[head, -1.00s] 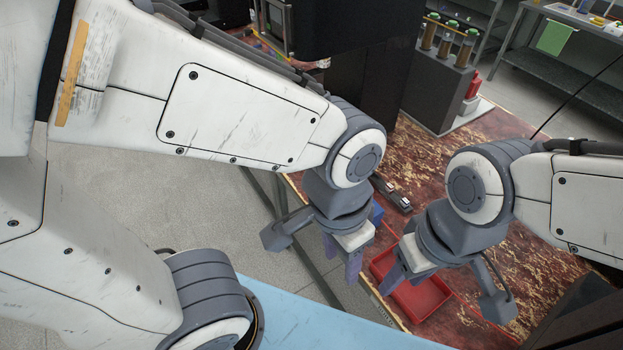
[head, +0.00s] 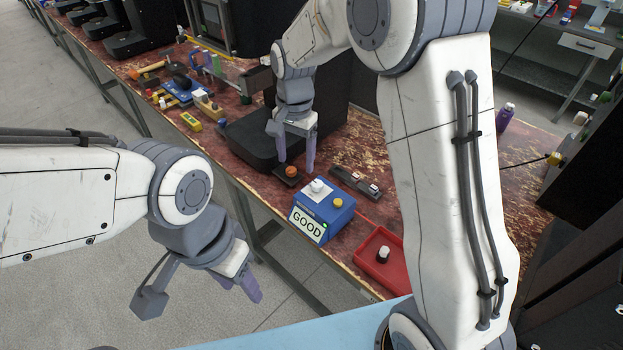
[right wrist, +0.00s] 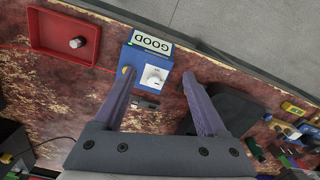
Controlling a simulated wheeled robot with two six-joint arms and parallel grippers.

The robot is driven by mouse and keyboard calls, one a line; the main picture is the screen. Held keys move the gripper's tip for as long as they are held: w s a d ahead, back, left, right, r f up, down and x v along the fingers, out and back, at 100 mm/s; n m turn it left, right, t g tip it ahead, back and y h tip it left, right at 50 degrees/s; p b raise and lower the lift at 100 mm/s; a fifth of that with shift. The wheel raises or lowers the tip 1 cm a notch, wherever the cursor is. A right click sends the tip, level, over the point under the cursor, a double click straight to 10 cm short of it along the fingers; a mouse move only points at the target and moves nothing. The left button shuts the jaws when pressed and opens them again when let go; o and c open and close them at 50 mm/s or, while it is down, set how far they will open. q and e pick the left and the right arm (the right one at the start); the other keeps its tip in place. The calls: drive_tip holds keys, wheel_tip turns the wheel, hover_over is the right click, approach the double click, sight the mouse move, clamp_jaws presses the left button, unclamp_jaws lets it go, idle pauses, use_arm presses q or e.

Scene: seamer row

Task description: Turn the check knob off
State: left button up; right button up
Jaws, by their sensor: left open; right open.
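A blue box (head: 322,213) with a white knob (head: 317,186), a yellow button (head: 338,203) and a "GOOD" display (head: 307,224) stands on the worn red bench. A small green light shows beside the display. My right gripper (head: 297,163) is open and empty, pointing down behind the box in the head view. In the right wrist view the white knob (right wrist: 154,76) shows in the gap between its fingertips, farther off; no touch is visible. My left gripper (head: 250,288) is open and empty, low in front of the bench edge, away from the box.
An orange button on a dark base (head: 289,172) sits just below my right fingertips. A red tray (head: 377,257) holding a white and black piece is right of the box. A dark clamp-like part (head: 353,181) lies behind it. Tools lie farther left.

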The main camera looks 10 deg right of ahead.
sight(317, 184)
drive_tip(key=w+d+f+m+b, duration=0.1)
drive_tip(key=w+d+f+m, duration=0.4)
drive_tip(key=w+d+f, duration=0.25)
drive_tip(key=f, duration=0.5)
drive_tip(key=f+p, duration=0.1)
drive_tip(key=f, duration=0.4)
drive_tip(key=shift+a, duration=0.2)
drive_tip(key=shift+r, duration=0.1)
clamp_jaws()
